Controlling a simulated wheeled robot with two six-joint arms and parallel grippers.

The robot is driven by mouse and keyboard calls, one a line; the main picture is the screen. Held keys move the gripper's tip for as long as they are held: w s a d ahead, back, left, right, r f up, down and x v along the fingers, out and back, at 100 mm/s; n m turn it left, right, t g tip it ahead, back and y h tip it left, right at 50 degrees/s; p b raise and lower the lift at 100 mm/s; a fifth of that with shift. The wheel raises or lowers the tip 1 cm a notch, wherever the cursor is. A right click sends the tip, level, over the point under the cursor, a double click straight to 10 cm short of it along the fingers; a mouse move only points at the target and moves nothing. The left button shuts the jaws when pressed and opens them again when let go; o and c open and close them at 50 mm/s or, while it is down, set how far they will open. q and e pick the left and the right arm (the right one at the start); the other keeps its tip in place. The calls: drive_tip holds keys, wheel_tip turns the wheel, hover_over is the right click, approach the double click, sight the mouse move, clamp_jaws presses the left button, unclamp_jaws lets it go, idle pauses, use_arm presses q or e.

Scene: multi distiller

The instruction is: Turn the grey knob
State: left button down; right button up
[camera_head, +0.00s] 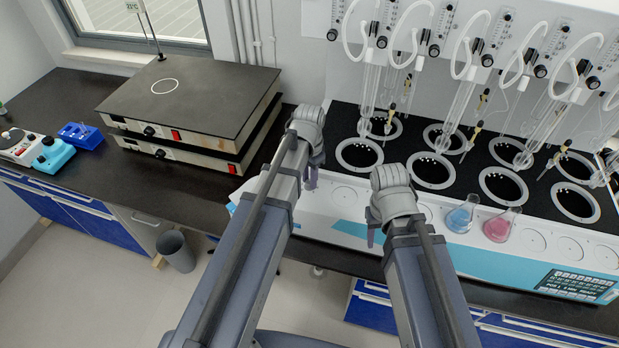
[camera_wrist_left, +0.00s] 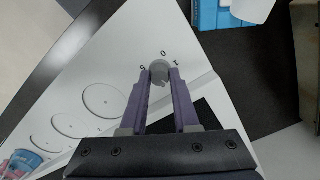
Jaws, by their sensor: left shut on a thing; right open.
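The small round grey knob (camera_wrist_left: 159,68) sits on the white panel of the distiller, with printed digits around it, in the left wrist view. My left gripper (camera_wrist_left: 159,82) has its two purple fingers closed on either side of the knob and touching it. In the head view my left gripper (camera_head: 312,178) is at the left end of the distiller (camera_head: 335,205), and the knob is hidden there behind my arm. My right gripper (camera_head: 374,228) is open and empty, over the front edge of the distiller.
A blue flask (camera_head: 461,215) and a pink flask (camera_head: 499,226) stand on the distiller's front ledge, right of my right gripper. Glass tubes (camera_head: 450,100) hang above its dark wells. A black hot plate (camera_head: 190,90) stands to the left. A grey bin (camera_head: 176,251) is on the floor.

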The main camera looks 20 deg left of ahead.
use_arm(q)
drive_tip(key=n, duration=1.1)
drive_tip(key=shift+s+n, duration=0.1)
drive_tip(key=shift+n, duration=0.3)
drive_tip(key=n, duration=1.2)
drive_tip(key=c, duration=0.7)
unclamp_jaws()
drive_tip(key=shift+o, duration=0.2)
drive_tip(key=shift+r, duration=0.1)
